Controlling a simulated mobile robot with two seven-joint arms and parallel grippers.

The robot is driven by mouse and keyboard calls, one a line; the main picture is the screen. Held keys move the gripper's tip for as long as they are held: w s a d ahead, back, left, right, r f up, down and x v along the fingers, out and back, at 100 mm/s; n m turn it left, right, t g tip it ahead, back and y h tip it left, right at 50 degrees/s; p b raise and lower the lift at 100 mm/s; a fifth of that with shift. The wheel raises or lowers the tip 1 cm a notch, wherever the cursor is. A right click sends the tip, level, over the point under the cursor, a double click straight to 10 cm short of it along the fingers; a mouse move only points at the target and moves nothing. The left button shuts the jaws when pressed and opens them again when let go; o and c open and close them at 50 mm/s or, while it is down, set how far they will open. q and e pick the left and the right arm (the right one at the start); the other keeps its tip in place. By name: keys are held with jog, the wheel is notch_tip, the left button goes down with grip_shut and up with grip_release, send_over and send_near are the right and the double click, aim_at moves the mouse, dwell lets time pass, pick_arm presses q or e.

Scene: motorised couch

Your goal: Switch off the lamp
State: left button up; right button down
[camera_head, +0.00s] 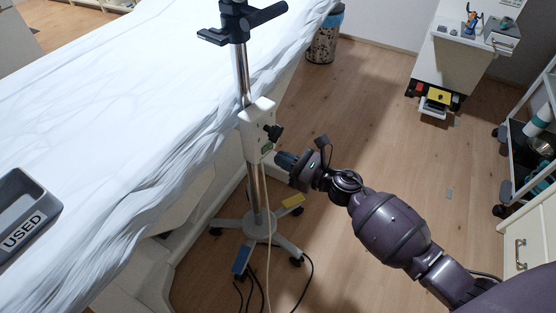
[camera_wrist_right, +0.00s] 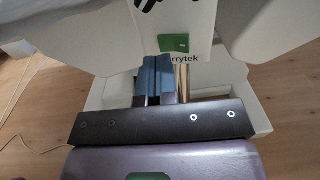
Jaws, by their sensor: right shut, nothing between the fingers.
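The lamp's stand is a metal pole (camera_head: 241,70) on a wheeled base (camera_head: 259,226), upright beside the couch. A white control box (camera_head: 257,120) is fixed to the pole, with a black knob and a small green switch (camera_head: 267,147) low on its face. The green switch (camera_wrist_right: 174,43) also shows in the right wrist view, above printed lettering partly hidden by the fingers. My right gripper (camera_head: 283,159) is shut and empty, its blue fingertips (camera_wrist_right: 157,72) just below and in front of the switch. Whether they touch the box cannot be told. The lamp's head is out of view.
The white-sheeted couch (camera_head: 120,100) fills the left, with a grey tray marked USED (camera_head: 28,215) on it. A bin (camera_head: 325,35) stands behind, a white cabinet (camera_head: 458,60) at back right and a trolley (camera_head: 530,150) at right. Cables lie near the base. Floor between is mostly clear.

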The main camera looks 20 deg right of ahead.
jog(key=a+v, duration=0.1)
jog(key=v, duration=0.9)
jog(key=shift+s+d+p, duration=0.15)
jog(key=shift+s+p, duration=0.2)
jog(key=shift+s, duration=0.15)
jog(key=shift+f, duration=0.1)
jog(key=shift+w+d, duration=0.1)
